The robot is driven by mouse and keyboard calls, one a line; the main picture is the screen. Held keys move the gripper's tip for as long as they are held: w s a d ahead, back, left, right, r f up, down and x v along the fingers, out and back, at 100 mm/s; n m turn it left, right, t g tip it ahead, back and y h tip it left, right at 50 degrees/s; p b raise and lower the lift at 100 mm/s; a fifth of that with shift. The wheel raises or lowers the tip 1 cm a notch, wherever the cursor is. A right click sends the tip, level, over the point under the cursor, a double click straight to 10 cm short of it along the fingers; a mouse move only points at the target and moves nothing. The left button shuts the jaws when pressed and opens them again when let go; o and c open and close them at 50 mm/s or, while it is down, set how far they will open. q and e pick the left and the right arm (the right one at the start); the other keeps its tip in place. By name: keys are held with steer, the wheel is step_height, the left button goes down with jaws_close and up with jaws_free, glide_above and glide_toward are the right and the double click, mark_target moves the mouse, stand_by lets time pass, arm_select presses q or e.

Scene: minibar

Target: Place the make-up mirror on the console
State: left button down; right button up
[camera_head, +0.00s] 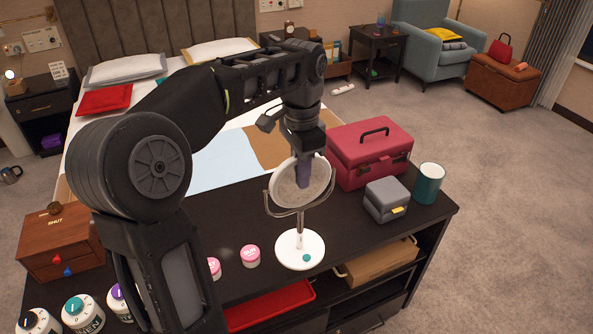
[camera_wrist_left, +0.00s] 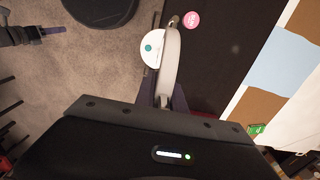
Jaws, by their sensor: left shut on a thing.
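The make-up mirror (camera_head: 286,195) has a round face in a U-shaped stand on a white disc base with a teal dot. In the head view it is upright at the front edge of the dark console (camera_head: 375,215). My left gripper (camera_head: 303,172) comes from above and is shut on the mirror's round head. In the left wrist view the mirror (camera_wrist_left: 171,60) is edge-on between the fingers, and its base overlaps the console edge and the carpet. I cannot tell whether the base touches the console. My right gripper (camera_wrist_left: 48,31) shows small at upper left there, its jaws unclear.
On the console, a red case (camera_head: 370,152), grey box (camera_head: 386,200) and teal cup (camera_head: 429,183) stand right of the mirror. Two pink-lidded jars (camera_head: 250,256) are close to its left. A wooden drawer box (camera_head: 62,242) stands far left. The bed lies behind.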

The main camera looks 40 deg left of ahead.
arm_select(q)
steer(key=shift+w+d+f, duration=0.3)
steer(key=shift+w, duration=0.25)
steer(key=w+d+f+n, duration=0.2)
steer(key=d+f, duration=0.3)
steer(key=d, duration=0.3)
steer(key=w+d+f+n+b, duration=0.1)
steer(key=w+d+f+n, duration=0.2)
steer(key=w+d+f, duration=0.2)
steer(key=shift+d+b, duration=0.3)
steer(key=shift+d, duration=1.3)
steer(key=shift+w+r, duration=0.1)
